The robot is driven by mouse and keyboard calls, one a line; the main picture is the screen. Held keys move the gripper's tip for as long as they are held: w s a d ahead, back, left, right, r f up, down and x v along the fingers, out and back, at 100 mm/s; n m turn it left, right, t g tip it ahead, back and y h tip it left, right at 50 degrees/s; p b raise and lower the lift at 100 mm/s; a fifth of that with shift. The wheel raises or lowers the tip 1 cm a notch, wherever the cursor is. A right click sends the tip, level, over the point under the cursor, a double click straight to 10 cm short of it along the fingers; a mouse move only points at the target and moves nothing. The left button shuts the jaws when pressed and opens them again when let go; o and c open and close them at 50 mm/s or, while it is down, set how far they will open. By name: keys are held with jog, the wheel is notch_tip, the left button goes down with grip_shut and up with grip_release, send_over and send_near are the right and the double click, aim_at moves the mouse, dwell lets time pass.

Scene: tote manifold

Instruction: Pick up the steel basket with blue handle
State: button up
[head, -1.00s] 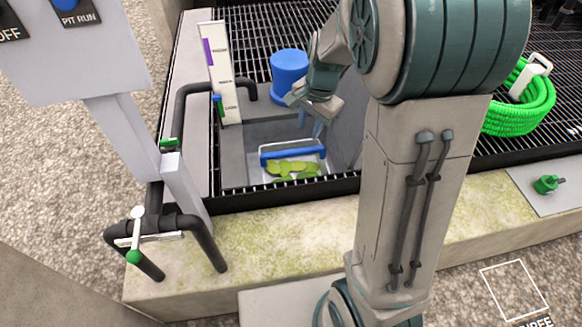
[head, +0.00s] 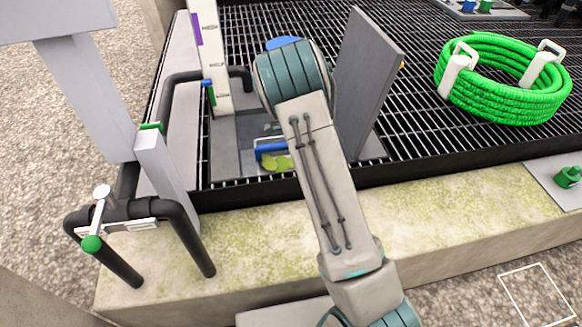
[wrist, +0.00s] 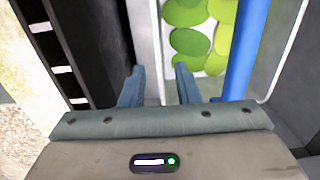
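The steel basket (wrist: 157,25) has pale rim edges and holds green leaves or pads. Its blue handle (wrist: 246,45) runs along the right of the wrist view. In the head view the blue handle (head: 271,147) shows low in the pit, left of my arm, with the rest of the basket mostly hidden. My gripper (wrist: 160,72) is open, its two blue-grey fingers apart at the basket's left side. The pale basket edge shows between the fingertips, left of the handle. I cannot tell whether the fingers touch it. In the head view my arm hides most of the gripper.
A grey panel (head: 365,75) stands upright right of the pit opening. Black grating (head: 430,130) surrounds it, with a coiled green hose (head: 500,95) at right. A white gauge board (head: 211,70) and dark pipes (head: 184,230) stand at left. A mossy kerb (head: 250,235) runs in front.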

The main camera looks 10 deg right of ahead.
notch_tip(320, 180, down, 6)
jog(key=shift+f+b, duration=0.1)
jog(key=shift+b, duration=0.7)
jog(key=f+b, duration=0.2)
jog(key=f, duration=0.1)
jog(key=f+b, duration=0.1)
jog(key=f, duration=0.1)
jog(key=shift+a+f, duration=0.1)
jog(key=shift+a, duration=0.2)
grip_shut()
